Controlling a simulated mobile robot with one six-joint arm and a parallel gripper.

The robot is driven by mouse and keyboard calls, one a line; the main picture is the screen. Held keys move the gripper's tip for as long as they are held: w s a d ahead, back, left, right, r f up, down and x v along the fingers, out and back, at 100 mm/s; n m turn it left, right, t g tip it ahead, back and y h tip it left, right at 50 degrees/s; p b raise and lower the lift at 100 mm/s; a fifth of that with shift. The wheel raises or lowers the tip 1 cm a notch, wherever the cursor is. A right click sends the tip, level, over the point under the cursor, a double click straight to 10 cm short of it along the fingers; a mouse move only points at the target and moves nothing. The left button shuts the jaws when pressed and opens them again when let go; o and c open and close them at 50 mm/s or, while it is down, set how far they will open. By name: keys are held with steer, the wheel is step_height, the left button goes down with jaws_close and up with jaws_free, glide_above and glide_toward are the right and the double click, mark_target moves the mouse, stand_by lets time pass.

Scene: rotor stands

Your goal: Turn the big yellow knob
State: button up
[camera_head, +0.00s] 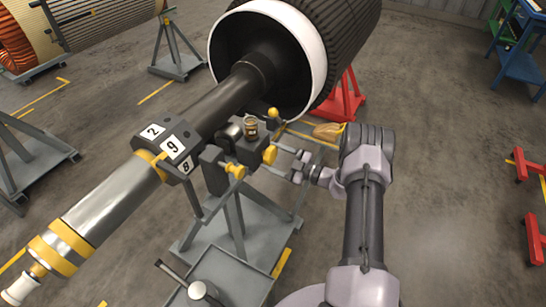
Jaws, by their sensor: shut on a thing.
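The big yellow knob (269,155) sticks out from the right side of a dark block on the rotor stand. My gripper (276,159) reaches in from the right, and its two thin fingers are shut on this knob, one above and one below. The fingertips and the far side of the knob are small and partly hidden. A second yellow knob (235,171) sits lower left on the same stand, apart from my gripper.
A small jar (251,128) stands on the block, with a yellow ball-ended lever (273,113) behind it. The rotor shaft (222,105) runs diagonally above. A grey tray (232,278) is below. Red stands (528,165) are at the right; floor there is open.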

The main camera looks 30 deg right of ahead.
steer(key=o, duration=1.4)
steer(key=shift+s+d, duration=0.1)
steer(key=shift+d, duration=0.05)
steer(key=p+v, duration=0.2)
steer(key=v, duration=1.5)
steer(key=shift+s+p, duration=0.1)
steer(key=shift+p, duration=0.2)
